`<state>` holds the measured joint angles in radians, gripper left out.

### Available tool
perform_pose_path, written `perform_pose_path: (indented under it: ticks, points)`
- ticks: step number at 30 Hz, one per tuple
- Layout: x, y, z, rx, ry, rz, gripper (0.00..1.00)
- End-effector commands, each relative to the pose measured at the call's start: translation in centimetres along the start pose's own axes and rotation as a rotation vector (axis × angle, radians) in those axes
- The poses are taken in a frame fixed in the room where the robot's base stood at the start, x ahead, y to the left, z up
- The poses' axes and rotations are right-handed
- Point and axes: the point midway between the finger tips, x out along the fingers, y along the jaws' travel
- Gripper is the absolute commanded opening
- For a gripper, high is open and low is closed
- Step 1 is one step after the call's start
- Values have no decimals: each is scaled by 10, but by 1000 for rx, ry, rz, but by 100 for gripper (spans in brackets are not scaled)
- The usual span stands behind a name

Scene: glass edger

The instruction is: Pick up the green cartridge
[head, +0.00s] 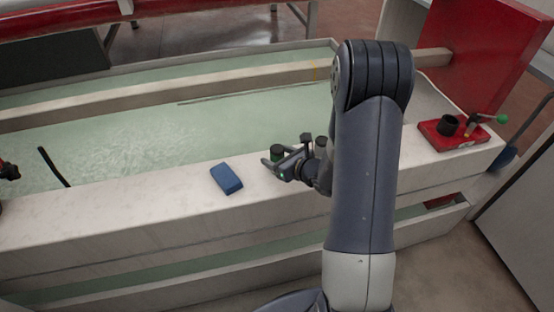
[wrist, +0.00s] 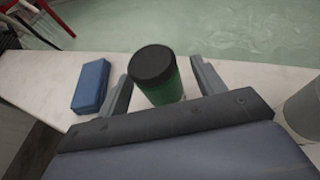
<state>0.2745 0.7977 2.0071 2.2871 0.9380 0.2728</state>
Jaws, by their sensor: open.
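The green cartridge (wrist: 160,84) with a black top stands on the pale ledge, seen in the wrist view between the two fingers of my gripper (wrist: 160,90). The fingers are apart, one on each side of it, and I see gaps between them and the cartridge. In the head view my gripper (head: 275,166) is low over the ledge, and the cartridge's dark top (head: 278,150) shows just behind the fingers. The rest of the cartridge is mostly hidden there.
A blue block (head: 227,179) lies on the ledge (head: 130,212) left of my gripper; it also shows in the wrist view (wrist: 91,86). A dark cylinder (head: 321,142) stands close to the right. A water-filled trough (head: 130,150) lies behind. A red fixture (head: 440,140) sits at the far right.

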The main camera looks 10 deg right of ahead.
Motion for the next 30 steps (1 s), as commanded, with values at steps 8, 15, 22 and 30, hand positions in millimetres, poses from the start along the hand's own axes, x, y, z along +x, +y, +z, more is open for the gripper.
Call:
perform_pose_path:
  ticks: [8,15,22,30]
  points:
    - [25,0,0,0,0,1,65]
    - [25,0,0,0,-1,0,60]
    - [24,0,0,0,-1,0,41]
    - [24,0,0,0,-1,0,19]
